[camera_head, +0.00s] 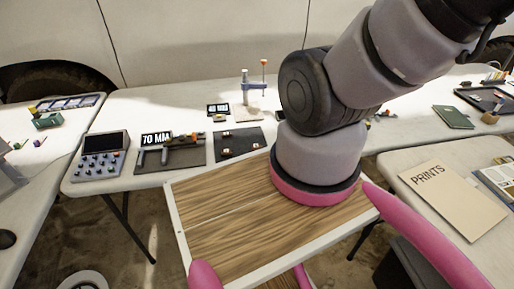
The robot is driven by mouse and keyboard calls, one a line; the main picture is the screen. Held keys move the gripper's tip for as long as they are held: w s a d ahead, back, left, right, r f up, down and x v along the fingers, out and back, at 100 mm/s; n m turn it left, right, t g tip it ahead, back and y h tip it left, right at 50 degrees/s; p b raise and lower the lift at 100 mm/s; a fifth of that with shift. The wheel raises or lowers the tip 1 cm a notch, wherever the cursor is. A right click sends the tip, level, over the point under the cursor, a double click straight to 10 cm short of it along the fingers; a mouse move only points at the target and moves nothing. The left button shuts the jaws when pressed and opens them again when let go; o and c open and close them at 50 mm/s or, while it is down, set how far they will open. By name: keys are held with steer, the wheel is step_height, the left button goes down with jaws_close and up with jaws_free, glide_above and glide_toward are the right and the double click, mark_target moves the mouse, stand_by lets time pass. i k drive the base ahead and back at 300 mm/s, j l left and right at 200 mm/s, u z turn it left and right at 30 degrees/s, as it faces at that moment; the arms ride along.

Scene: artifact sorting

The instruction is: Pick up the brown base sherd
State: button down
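I cannot make out the brown base sherd for certain. A black mat (238,140) on the long white table holds a few small pieces with reddish-brown and pale parts, too small to identify. My arm comes down from the upper right and covers the middle right of the view. My gripper is not in view.
A control box with knobs (101,158), a "70 MM" display (156,139) and a small stand (246,97) are on the white table (130,110). A wood-grain panel with a white rim (225,232) is in front. A "PRINTS" folder (452,200) lies on the right table.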

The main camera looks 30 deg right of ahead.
mark_target(255, 147)
steer(key=k+j+z, duration=0.15)
steer(key=j, duration=0.25)
steer(key=k+j+z, duration=0.15)
steer(key=j, duration=0.25)
steer(key=k+j+z, duration=0.25)
steer(key=k+j, duration=0.2)
steer(key=j, duration=0.25)
